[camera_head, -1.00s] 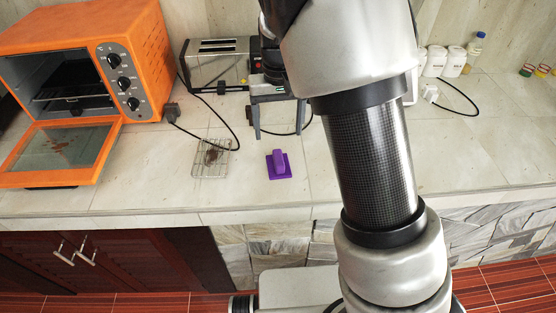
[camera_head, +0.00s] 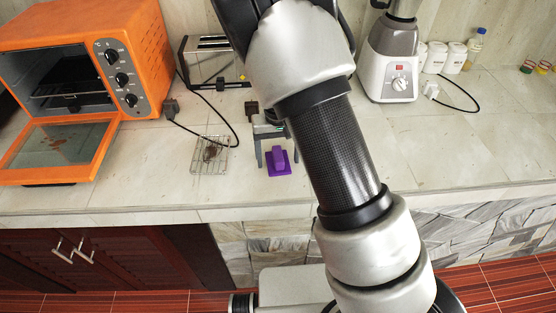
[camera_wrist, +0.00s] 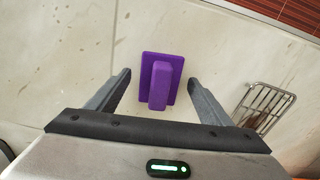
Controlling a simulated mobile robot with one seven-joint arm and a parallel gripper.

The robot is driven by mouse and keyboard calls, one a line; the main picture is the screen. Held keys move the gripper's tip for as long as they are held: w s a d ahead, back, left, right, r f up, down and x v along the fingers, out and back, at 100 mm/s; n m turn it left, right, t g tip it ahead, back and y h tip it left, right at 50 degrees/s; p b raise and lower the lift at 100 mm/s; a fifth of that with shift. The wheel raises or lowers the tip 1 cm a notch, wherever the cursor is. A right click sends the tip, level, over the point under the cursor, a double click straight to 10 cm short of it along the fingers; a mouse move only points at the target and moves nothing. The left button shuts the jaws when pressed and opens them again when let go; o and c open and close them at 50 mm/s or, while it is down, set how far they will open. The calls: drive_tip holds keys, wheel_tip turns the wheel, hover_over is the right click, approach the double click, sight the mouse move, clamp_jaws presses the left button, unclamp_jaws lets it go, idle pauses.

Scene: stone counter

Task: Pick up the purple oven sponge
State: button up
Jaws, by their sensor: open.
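The purple oven sponge (camera_head: 278,160) lies on the stone counter near its front edge, a flat square pad with a raised block handle on top. My gripper (camera_head: 271,160) is open, with its two fingers pointing down above the counter at the sponge. In the wrist view the sponge (camera_wrist: 160,80) shows whole, ahead of and between the two spread fingers of my gripper (camera_wrist: 158,76). The fingers appear apart from the sponge. Nothing is held.
A wire rack (camera_head: 209,155) lies just left of the sponge. An orange toaster oven (camera_head: 140,60) with its door down stands at the left. A toaster (camera_head: 210,62) is behind, its black cord on the counter. A blender (camera_head: 392,62) stands at the right. The counter's right front is clear.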

sight(278, 155)
drive_tip(key=c, duration=1.1)
drive_tip(key=shift+r, duration=0.15)
wheel_tip(278, 155, up, 10)
drive_tip(key=shift+f+p, duration=0.1)
drive_tip(key=shift+p, duration=0.3)
drive_tip(key=shift+o, duration=0.9)
drive_tip(key=shift+c, duration=0.5)
drive_tip(key=shift+a, duration=0.1)
